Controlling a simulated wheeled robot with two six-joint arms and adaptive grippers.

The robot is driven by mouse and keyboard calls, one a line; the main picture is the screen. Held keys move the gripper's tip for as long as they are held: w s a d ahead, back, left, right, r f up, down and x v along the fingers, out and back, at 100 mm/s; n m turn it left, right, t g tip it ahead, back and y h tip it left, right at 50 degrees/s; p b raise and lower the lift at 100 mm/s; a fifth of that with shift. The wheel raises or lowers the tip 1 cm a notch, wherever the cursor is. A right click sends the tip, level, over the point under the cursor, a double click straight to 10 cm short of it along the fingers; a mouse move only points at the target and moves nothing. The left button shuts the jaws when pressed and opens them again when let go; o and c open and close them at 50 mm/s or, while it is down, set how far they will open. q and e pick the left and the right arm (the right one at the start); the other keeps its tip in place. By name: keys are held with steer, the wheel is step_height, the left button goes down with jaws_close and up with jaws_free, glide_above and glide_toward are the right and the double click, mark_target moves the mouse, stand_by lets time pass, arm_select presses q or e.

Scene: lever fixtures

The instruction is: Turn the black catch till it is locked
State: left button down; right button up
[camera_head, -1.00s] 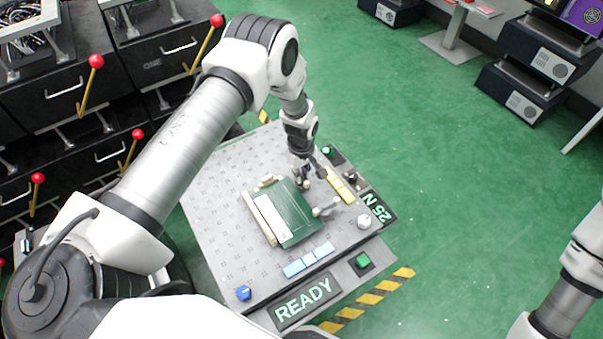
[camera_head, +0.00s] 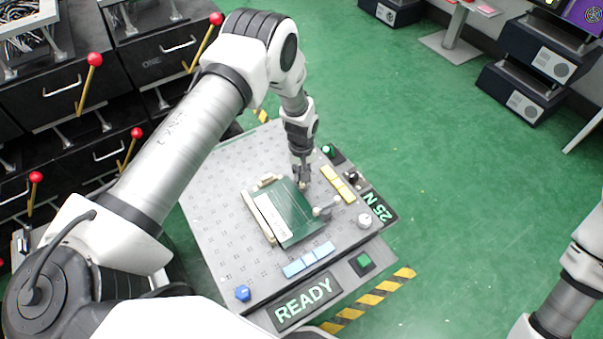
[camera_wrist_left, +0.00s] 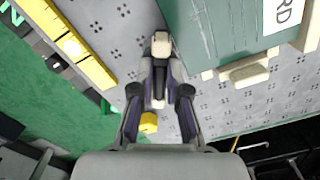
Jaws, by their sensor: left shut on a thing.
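My left gripper (camera_head: 303,182) points down at the far corner of a green board (camera_head: 295,217) on the grey perforated bench. In the left wrist view the gripper (camera_wrist_left: 160,80) is shut on the black catch (camera_wrist_left: 160,72), a short dark bar with a cream end (camera_wrist_left: 161,43) beyond the fingertips. The catch stands beside the board's edge. Fingers hide most of it in the head view, so its exact angle is unclear. My right arm shows at the right edge; its gripper is out of view.
A pale ball-ended lever (camera_head: 323,210) stands at the board's right corner.

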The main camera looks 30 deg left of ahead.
arm_select(q)
steer(key=m+b, duration=0.1)
steer(key=m, duration=0.5)
steer(key=shift+m, duration=0.3)
steer(key=m+b, duration=0.1)
steer(key=m, duration=0.5)
stand_by(0.3)
steer(key=c, duration=1.2)
jaws_free()
steer(key=shift+o, duration=0.2)
step_height(320, 180, up, 12)
